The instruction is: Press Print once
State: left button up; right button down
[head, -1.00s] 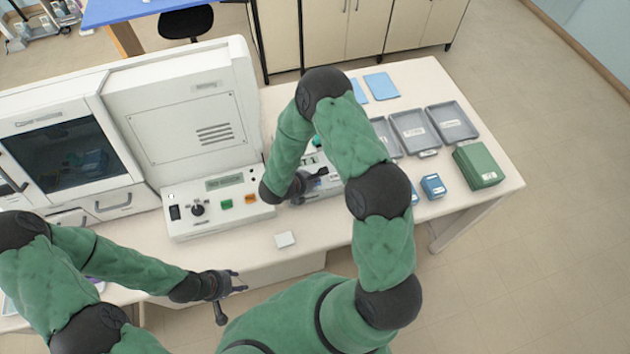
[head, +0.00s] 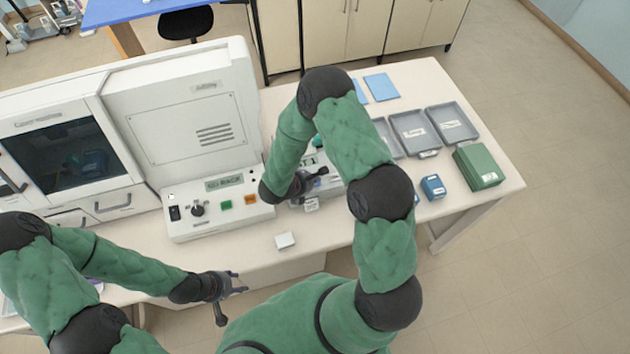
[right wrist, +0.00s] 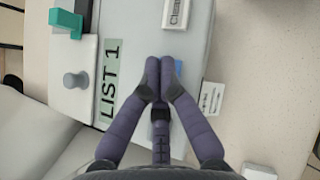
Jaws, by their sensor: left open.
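The small label printer shows in the right wrist view with a green "LIST 1" display (right wrist: 109,80), a grey knob (right wrist: 76,80) and a white "Clear" key (right wrist: 176,13). A blue button (right wrist: 179,67) is partly hidden behind my right fingers; its lettering cannot be read. My right gripper (right wrist: 160,62) has its fingertips together, over or beside that button; contact cannot be told. It also shows in the head view (head: 322,172). A white printed slip (right wrist: 211,97) sticks out at the printer's edge, also in the head view (head: 312,205). My left gripper (head: 239,283) is open and empty at the bench's front edge.
A large white machine with a control panel (head: 219,207) stands left of the printer. A small white block (head: 285,241) lies in front. Grey trays (head: 415,146), a blue box (head: 433,187) and a green box (head: 478,166) are at the right.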

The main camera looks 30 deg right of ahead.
jog(key=shift+r, duration=0.25)
jog(key=shift+r+p, duration=1.35)
jog(key=shift+r, duration=1.15)
jog(key=shift+a+f, duration=0.1)
jog(key=shift+a, duration=0.05)
